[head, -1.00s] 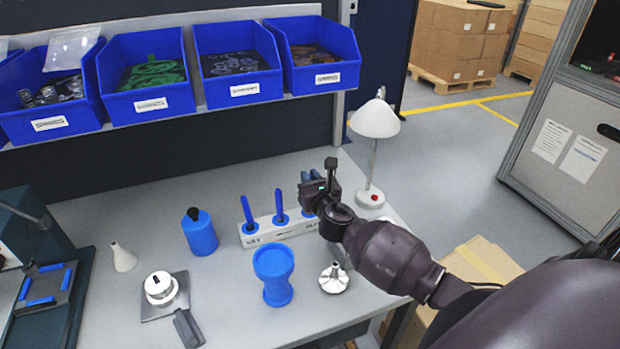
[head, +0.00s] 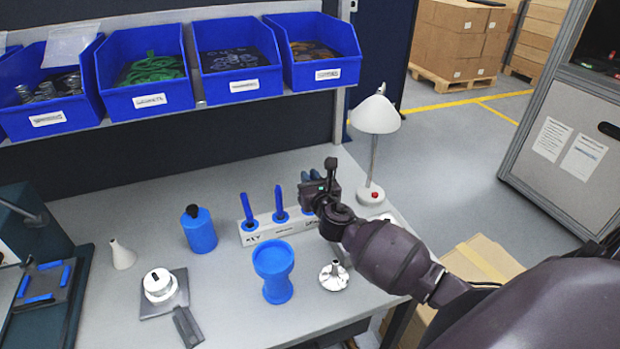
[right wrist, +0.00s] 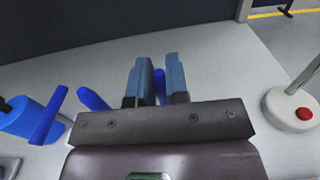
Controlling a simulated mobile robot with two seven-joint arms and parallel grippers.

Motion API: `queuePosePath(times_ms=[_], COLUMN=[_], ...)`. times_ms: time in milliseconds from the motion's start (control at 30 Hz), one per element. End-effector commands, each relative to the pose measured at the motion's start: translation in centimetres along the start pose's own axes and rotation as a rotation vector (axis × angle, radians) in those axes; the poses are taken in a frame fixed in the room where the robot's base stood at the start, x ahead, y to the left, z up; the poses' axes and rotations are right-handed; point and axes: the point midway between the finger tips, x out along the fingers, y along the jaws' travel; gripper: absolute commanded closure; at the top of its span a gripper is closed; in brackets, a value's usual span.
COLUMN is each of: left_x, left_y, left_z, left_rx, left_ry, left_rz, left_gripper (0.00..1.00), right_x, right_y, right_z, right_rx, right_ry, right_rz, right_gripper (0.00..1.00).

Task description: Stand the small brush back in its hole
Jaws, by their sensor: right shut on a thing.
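A pale holder block (head: 263,236) with printed labels stands on the bench. Two blue handles stand in it, a left one (head: 248,210) and a middle one (head: 279,199). My right gripper (head: 312,178) is over the block's right end, shut on the small brush. The brush shows as a blue sliver between the fingers in the right wrist view (right wrist: 161,88). Its lower end is hidden by the gripper, so I cannot tell whether it is in its hole. My left gripper is not in view.
A white lamp (head: 375,118) stands close to the right of my right gripper. A blue cup (head: 273,270) and a metal funnel (head: 334,276) stand in front of the block. A blue bottle (head: 199,231) is to its left. Blue bins (head: 235,85) hang above the bench.

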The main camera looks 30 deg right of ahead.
Motion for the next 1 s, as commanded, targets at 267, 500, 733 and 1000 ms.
queuePosePath(times_ms=[267, 500, 733, 1000], left_x=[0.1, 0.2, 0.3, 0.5], left_y=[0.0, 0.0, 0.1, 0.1], left_z=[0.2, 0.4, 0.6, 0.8], left_rx=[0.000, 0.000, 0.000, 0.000], left_ry=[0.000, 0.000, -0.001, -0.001], left_rz=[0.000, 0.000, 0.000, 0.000], left_gripper=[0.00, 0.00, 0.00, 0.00], right_x=[0.0, 0.0, 0.0, 0.0], right_y=[0.0, 0.0, 0.0, 0.0], right_z=[-0.4, -0.7, -1.0, -1.3], right_rx=[0.000, -0.001, -0.001, -0.001], right_ry=[0.000, 0.000, 0.000, 0.000], right_rz=[0.000, 0.000, 0.000, 0.000], right_gripper=[1.00, 1.00, 1.00, 1.00])
